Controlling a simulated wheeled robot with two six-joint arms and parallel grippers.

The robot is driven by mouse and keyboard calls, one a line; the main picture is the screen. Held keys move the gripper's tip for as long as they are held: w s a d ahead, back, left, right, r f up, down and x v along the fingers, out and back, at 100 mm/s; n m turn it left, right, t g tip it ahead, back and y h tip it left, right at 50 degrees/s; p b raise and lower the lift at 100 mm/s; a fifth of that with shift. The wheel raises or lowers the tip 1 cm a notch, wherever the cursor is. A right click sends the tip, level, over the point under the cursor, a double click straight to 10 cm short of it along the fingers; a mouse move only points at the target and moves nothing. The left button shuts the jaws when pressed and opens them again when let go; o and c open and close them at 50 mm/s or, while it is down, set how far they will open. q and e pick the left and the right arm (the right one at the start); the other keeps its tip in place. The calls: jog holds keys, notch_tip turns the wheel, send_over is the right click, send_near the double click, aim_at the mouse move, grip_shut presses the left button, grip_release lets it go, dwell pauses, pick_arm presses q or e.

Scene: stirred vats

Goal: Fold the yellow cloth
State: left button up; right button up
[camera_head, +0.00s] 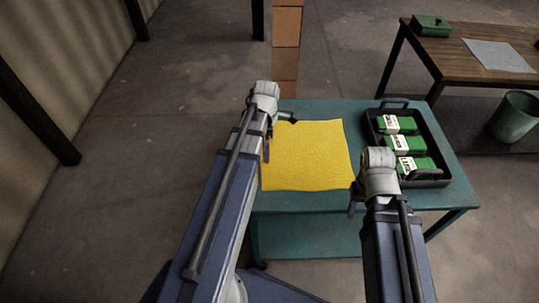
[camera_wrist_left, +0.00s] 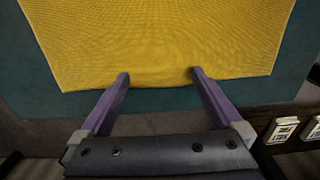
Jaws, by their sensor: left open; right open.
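The yellow cloth (camera_head: 308,157) lies spread flat and roughly square on the teal cart top (camera_head: 315,200). My left gripper (camera_head: 283,120) is at the cloth's far left corner, partly hidden by its own wrist. In the left wrist view the left gripper (camera_wrist_left: 159,74) is open, its fingertips overlapping one edge of the yellow cloth (camera_wrist_left: 160,35) with nothing held between them. I cannot tell whether they touch it. My right gripper (camera_head: 355,195) is open at the cloth's near right corner, mostly hidden by its wrist; contact there is unclear.
A black tray (camera_head: 443,165) with green and white boxes (camera_head: 403,145) stands on the cart's right side, close to my right wrist. A brown table (camera_head: 470,60) with a green box (camera_head: 431,26) and a grey sheet is behind right. A green bin (camera_head: 515,117) stands at right.

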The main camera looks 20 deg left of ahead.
pick_arm(q)
jog(key=shift+c, duration=0.6)
jog(key=c, duration=1.4)
jog(key=shift+r, duration=0.1)
grip_shut()
jog(key=shift+w+d+r+p, duration=0.2)
jog(key=shift+r+p, duration=0.1)
jog(key=shift+p, duration=0.25)
jog(key=w+d+r+p, duration=0.6)
jog(key=d+r+p, duration=0.4)
jog(key=d, duration=0.2)
jog(key=w+d+f+b, duration=0.1)
jog(key=d+f+b, duration=0.2)
jog(key=w+d+f+b, duration=0.2)
jog(key=d+f+b, duration=0.1)
jog(key=w+d+f+b, duration=0.1)
jog(key=d+f+b, duration=0.2)
jog(key=d, duration=0.1)
jog(key=shift+w+d+f+b, duration=0.1)
jog(key=shift+w+f+b, duration=0.05)
jog(key=shift+f+b, duration=0.2)
